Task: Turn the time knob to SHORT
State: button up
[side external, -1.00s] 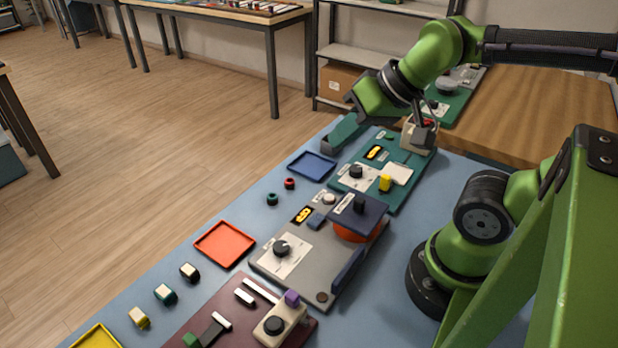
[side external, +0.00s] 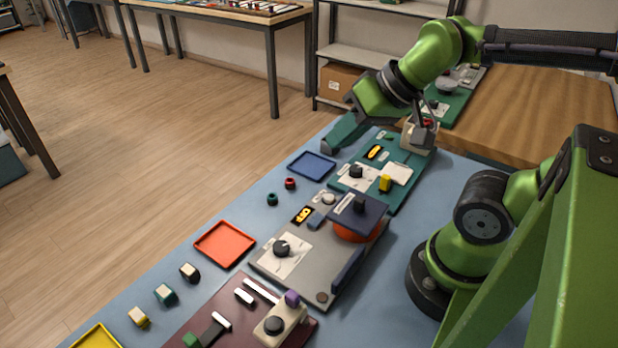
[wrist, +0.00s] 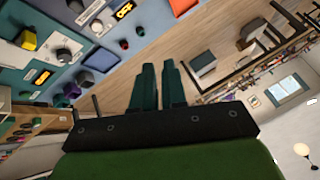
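Black round knobs on white dial plates show in the side view: one on the grey panel (side external: 281,249) and one on the teal panel (side external: 356,171). The labels are too small to read, so I cannot tell which is the time knob. A third black knob (side external: 274,325) sits on a beige block at the front. My gripper (side external: 328,147) hangs beyond the teal panel's far left corner, clear of every knob. In the wrist view my gripper's two teal fingers (wrist: 158,66) lie close together with only a thin gap and nothing between them.
A blue tray (side external: 312,166), a red tray (side external: 225,244) and small red and green pieces (side external: 290,183) lie along the table's left side. A raised navy platform (side external: 360,212) stands on the grey panel. A yellow block (side external: 385,183) rises from the teal panel.

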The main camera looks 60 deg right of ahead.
jog(key=o, duration=0.5)
jog(key=shift+w+a+f+g, duration=0.35)
jog(key=shift+w+f+g, duration=0.3)
jog(key=shift+f, duration=0.2)
jog(key=o, duration=0.4)
jog(key=w+a+n, duration=0.1)
jog(key=n, duration=0.1)
jog(key=w+f+n+g, duration=0.1)
jog(key=n, duration=0.1)
jog(key=w+a+f+n+g, duration=0.1)
jog(key=n, duration=0.1)
jog(key=shift+a+f+h, duration=0.1)
jog(key=shift+a+h, duration=0.25)
jog(key=shift+h, duration=0.05)
jog(key=shift+c, duration=0.2)
jog(key=n+g+h, duration=0.1)
jog(key=n+g, duration=0.3)
jog(key=n, duration=1.6)
send_over(281, 245)
notch_tip(281, 245, down, 3)
notch_tip(281, 245, down, 16)
jog(key=shift+r, duration=0.25)
jog(key=c, duration=1)
